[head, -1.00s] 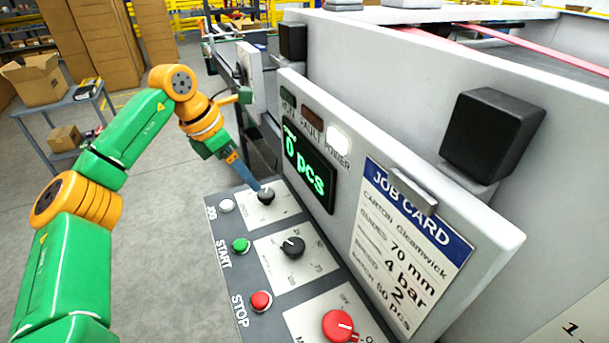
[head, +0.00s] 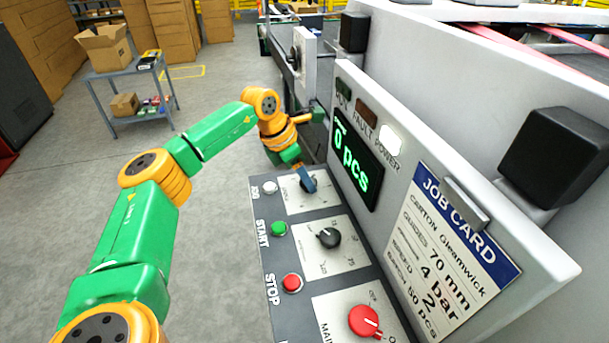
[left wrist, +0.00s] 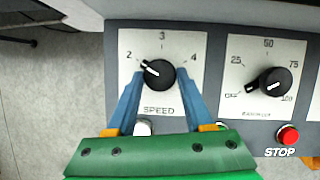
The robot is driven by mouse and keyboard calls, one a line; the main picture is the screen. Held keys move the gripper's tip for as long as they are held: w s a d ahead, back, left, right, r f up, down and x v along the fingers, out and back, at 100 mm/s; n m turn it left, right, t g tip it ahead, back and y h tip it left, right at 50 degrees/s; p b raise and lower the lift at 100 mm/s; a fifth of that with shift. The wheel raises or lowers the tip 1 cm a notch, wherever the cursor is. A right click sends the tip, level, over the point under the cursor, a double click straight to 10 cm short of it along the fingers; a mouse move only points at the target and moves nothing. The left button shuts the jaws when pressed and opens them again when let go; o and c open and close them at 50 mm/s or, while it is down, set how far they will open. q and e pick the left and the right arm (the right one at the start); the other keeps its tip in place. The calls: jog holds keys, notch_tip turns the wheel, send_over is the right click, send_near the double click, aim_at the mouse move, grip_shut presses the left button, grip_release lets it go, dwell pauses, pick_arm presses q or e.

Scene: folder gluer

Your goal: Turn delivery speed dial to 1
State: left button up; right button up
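The delivery speed dial (left wrist: 158,73) is a black round knob on a white plate marked SPEED. In the left wrist view its white pointer line aims up and left, near the 2. The 2, 3 and 4 marks show; the 1 cannot be seen. My left gripper (left wrist: 161,74) has its two blue fingertips on either side of the knob, with a slim gap appearing at each side. In the head view my left gripper (head: 307,180) is over the dial and hides most of it.
Beside the speed dial is another black dial (head: 328,237), marked 25 to 100. Green START (head: 279,229), red STOP (head: 291,282) and a white button (head: 269,187) line the panel edge. A red main switch (head: 365,321) is nearer. The display wall (head: 500,205) rises at the right.

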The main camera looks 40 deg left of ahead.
pick_arm(q)
grip_shut()
jog(key=shift+n, duration=0.3)
jog(key=n, duration=0.1)
jog(key=n+y+b, duration=0.1)
jog(key=n, duration=0.1)
jog(key=n+y, duration=0.1)
jog(key=n, duration=0.1)
jog(key=shift+d+t, duration=0.25)
jog(key=shift+t, duration=0.15)
jog(key=n+y+b, duration=0.1)
jog(key=n, duration=0.2)
jog(key=shift+d+n+y, duration=0.1)
jog(key=shift+n+y, duration=0.2)
jog(key=shift+n, duration=0.1)
jog(key=shift+d+n+y+b, duration=0.1)
jog(key=shift+n+y+b, duration=0.4)
jog(key=shift+n, duration=0.7)
jog(key=shift+g, duration=0.3)
jog(key=o, duration=0.9)
grip_release()
